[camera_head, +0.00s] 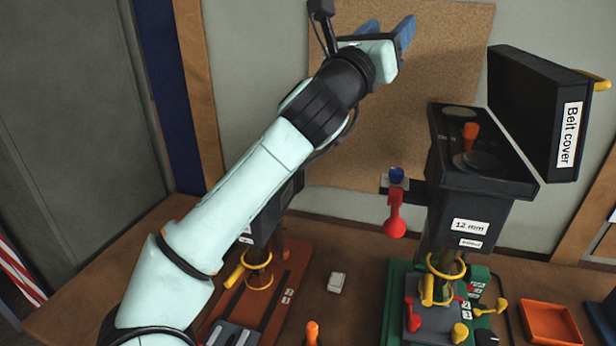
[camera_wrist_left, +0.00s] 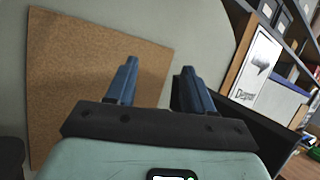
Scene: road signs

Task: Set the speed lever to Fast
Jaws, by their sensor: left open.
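A dark drill press (camera_head: 466,212) labelled "12 mm" stands at the right in the head view. Its belt cover (camera_head: 535,100) is tilted up and open. An orange-knobbed lever (camera_head: 470,132) stands among the dark round pulleys under the cover and may be the speed lever. I cannot read a "Fast" mark. My left gripper (camera_head: 388,27) is open and empty, raised in front of the cork board, up and left of the lever and apart from it. Its blue fingers also show spread in the left wrist view (camera_wrist_left: 158,72). My right gripper is out of view.
A cork board (camera_head: 440,60) hangs on the wall behind. A red ball handle (camera_head: 395,222) juts out left of the press. Another machine with a red-brown base (camera_head: 290,300) is partly hidden by my left arm. An orange tray (camera_head: 549,322) lies at the right.

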